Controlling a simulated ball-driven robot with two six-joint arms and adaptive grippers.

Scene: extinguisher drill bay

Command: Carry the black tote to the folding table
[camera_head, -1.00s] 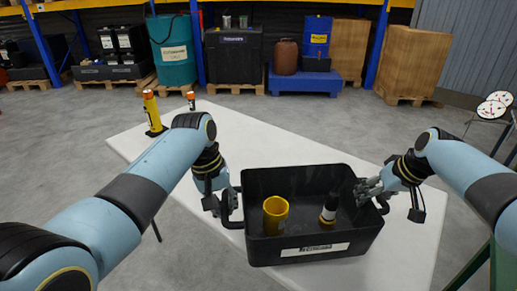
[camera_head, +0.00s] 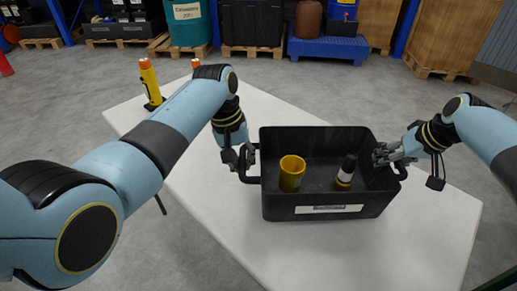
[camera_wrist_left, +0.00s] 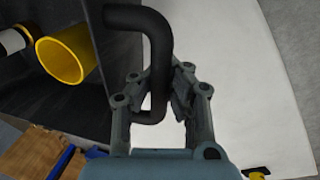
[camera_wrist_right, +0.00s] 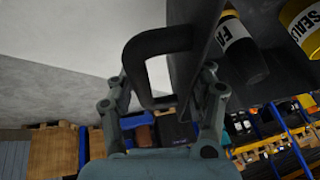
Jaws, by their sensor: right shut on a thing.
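The black tote (camera_head: 290,208) is over the white folding table (camera_head: 215,235), looking level; I cannot tell whether its base touches the top. Inside it stand a yellow open cup (camera_head: 292,172) and a dark bottle with a pale and yellow band (camera_head: 346,172). My left gripper (camera_head: 238,160) is at the tote's left handle. In the left wrist view its fingers (camera_wrist_left: 160,95) stand apart on either side of the dark handle (camera_wrist_left: 155,40). My right gripper (camera_head: 385,155) is shut on the right handle, which shows in the right wrist view (camera_wrist_right: 135,62).
A yellow torch-like item with an orange top (camera_head: 150,82) stands at the table's far left corner. Another orange top (camera_head: 195,63) shows behind my left arm. Pallets with a teal drum (camera_head: 187,25), dark bins and cartons (camera_head: 450,40) line the back. Grey floor between is clear.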

